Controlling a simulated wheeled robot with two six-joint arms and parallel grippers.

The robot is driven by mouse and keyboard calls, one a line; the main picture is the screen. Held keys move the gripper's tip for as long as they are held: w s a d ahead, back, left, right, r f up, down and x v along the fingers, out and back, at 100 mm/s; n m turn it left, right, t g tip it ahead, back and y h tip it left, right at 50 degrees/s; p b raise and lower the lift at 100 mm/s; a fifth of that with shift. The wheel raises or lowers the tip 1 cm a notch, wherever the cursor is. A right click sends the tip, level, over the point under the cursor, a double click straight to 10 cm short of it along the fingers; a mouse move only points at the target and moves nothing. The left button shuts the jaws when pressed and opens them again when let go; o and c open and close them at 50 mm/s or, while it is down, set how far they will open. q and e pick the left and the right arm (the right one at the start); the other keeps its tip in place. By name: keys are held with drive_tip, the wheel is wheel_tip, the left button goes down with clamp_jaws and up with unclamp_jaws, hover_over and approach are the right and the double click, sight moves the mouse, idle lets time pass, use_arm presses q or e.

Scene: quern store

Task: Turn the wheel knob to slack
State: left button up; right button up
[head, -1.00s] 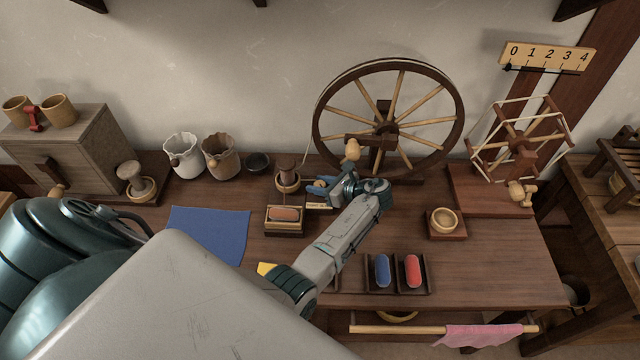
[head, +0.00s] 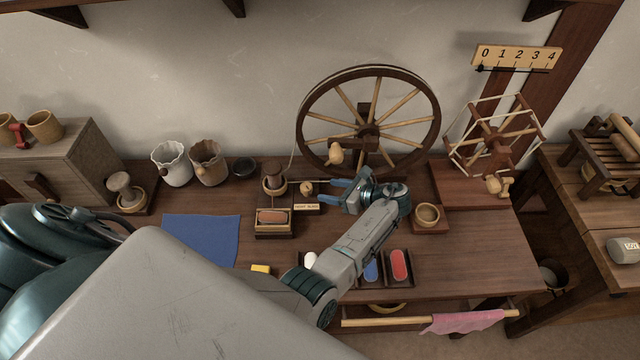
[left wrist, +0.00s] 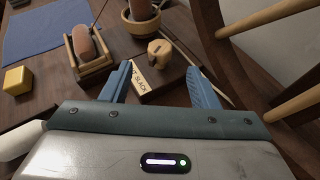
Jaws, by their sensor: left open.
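The small pale wooden knob (head: 306,188) stands on the dark table beside the wheel's base, behind a small label (head: 306,207). In the left wrist view the knob (left wrist: 159,50) has a slot or dark mark on its face, and the label (left wrist: 148,82) shows "SLACK". My left gripper (head: 329,190) is open, just right of the knob in the head view, its blue fingers pointing at it. In the left wrist view the knob lies just beyond and between the fingertips (left wrist: 158,68), with no contact visible. My right gripper is not in view.
The large spinning wheel (head: 429,126) rises behind my gripper, close to it. A wooden cup (head: 274,186) and a tray with a brownish roll (head: 272,217) stand left of the knob. A small bowl (head: 428,214) is to the right. A blue cloth (head: 200,238) lies left.

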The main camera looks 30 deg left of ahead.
use_arm(q)
drive_tip(key=shift+d+r, duration=0.15)
drive_tip(key=shift+d, duration=0.35)
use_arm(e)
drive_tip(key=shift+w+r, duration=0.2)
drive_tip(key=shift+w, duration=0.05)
